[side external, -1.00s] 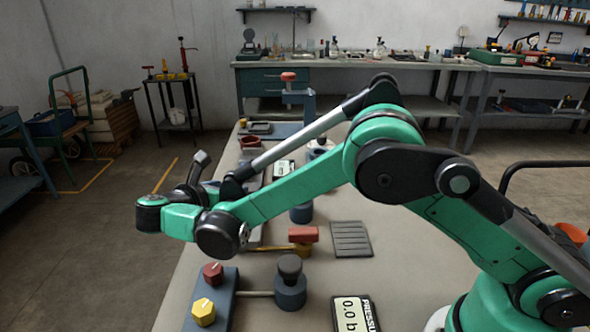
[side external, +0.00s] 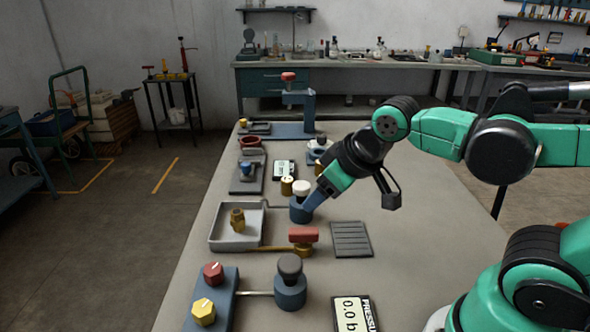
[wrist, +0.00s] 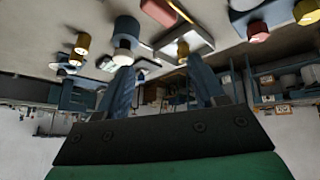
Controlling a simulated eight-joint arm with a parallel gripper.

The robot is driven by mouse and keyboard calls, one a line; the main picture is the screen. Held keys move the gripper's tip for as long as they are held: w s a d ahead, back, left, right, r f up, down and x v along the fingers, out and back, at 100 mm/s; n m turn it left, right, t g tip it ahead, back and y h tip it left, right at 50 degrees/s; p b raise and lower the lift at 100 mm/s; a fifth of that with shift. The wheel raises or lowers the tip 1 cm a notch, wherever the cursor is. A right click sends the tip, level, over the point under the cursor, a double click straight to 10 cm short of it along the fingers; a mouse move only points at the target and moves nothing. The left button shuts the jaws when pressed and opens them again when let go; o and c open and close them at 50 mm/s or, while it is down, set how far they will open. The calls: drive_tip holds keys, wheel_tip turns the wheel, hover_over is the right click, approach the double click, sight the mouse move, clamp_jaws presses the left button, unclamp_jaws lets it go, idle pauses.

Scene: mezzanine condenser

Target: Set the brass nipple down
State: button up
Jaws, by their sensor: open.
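The brass nipple (side external: 237,219) stands in the light grey tray (side external: 215,244) on the left part of the table, apart from my gripper. In the wrist view, which looks upside down, the nipple (wrist: 183,50) shows inside the tray (wrist: 204,44). My gripper (side external: 307,212) is to the right of the tray, beside the blue post with a white cap (side external: 301,188). In the wrist view my two fingers (wrist: 163,86) are spread apart with nothing between them. Whether a finger touches the blue post I cannot tell.
A red-handled valve (side external: 303,235) stands at the tray's front right corner. A short brass cylinder (side external: 287,186) stands behind the white-capped post. A ribbed grey pad (side external: 351,240) and a gauge display (side external: 354,314) lie to the right.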

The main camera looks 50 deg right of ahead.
drive_tip(key=shift+o, duration=0.5)
drive_tip(key=shift+s+a+f+m+t, duration=0.15)
drive_tip(key=shift+s+m, duration=0.1)
drive_tip(key=shift+m, duration=0.15)
drive_tip(key=shift+s+d+f+m+t, duration=0.1)
drive_tip(key=shift+s+m+t, duration=0.1)
drive_tip(key=shift+m, duration=0.2)
drive_tip(key=n+t+h, duration=0.2)
drive_tip(key=n+h, duration=0.6)
drive_tip(key=n, duration=1.8)
approach(237, 212)
drive_tip(key=x, duration=0.3)
drive_tip(key=shift+s+d+r, duration=0.15)
drive_tip(key=shift+s+d, duration=0.05)
drive_tip(key=shift+d, duration=0.05)
drive_tip(key=shift+a+f+n+t, duration=0.3)
drive_tip(key=shift+f+n+t, duration=0.15)
drive_tip(key=shift+n, duration=0.45)
drive_tip(key=shift+x, duration=2.75)
drive_tip(key=shift+r, duration=0.1)
